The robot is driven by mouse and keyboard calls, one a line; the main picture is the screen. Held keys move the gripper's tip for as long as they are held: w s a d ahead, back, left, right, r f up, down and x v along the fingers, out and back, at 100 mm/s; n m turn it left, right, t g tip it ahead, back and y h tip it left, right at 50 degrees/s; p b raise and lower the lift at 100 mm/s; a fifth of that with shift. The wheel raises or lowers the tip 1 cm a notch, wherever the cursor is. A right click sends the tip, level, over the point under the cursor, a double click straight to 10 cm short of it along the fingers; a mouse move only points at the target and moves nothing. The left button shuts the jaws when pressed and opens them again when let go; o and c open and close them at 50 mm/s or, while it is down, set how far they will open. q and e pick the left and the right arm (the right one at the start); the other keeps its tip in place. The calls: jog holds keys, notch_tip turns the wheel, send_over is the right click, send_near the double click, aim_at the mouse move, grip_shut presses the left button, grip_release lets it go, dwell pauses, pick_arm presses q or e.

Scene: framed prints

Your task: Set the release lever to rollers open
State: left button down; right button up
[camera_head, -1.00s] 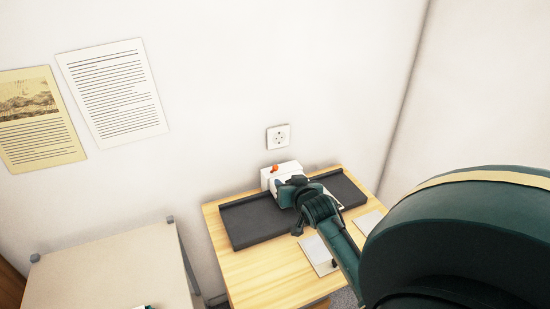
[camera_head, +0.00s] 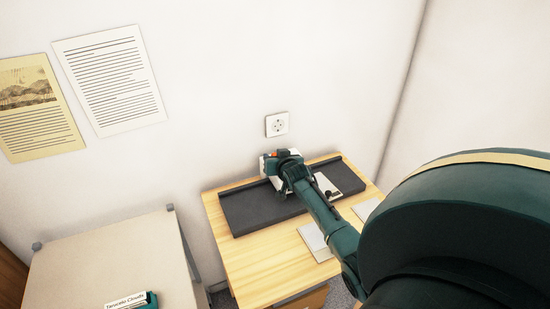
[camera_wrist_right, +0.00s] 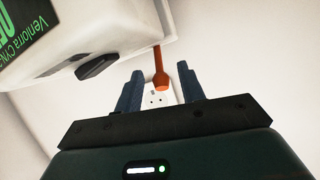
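The white machine (camera_head: 330,187) stands between dark trays on a wooden table, mostly covered by my right arm in the head view. In the right wrist view its white housing (camera_wrist_right: 120,22) fills the upper left, with a dark knob (camera_wrist_right: 97,66) and a green-lettered display (camera_wrist_right: 25,28). The orange release lever (camera_wrist_right: 160,76) hangs from the housing's edge, its rounded end between my right gripper's fingers. My right gripper (camera_wrist_right: 159,80) is open, with a gap visible on both sides of the lever; contact cannot be seen. It reaches over the machine in the head view (camera_head: 283,160).
The dark tray (camera_head: 250,212) extends on the wooden table (camera_head: 255,265), with pale sheets (camera_head: 315,242) in front. A wall socket (camera_head: 277,124) is behind. Two prints hang on the wall.

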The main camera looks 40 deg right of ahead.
jog(key=shift+w+d+f, duration=0.1)
jog(key=shift+w+d, duration=0.05)
jog(key=shift+w, duration=0.15)
grip_shut()
jog(key=shift+s+f+t+b, duration=0.15)
jog(key=shift+f+t+b, duration=0.25)
jog(key=shift+b, duration=0.45)
jog(key=shift+s+f+b, duration=0.1)
jog(key=shift+b, duration=0.2)
jog(key=shift+t, duration=0.3)
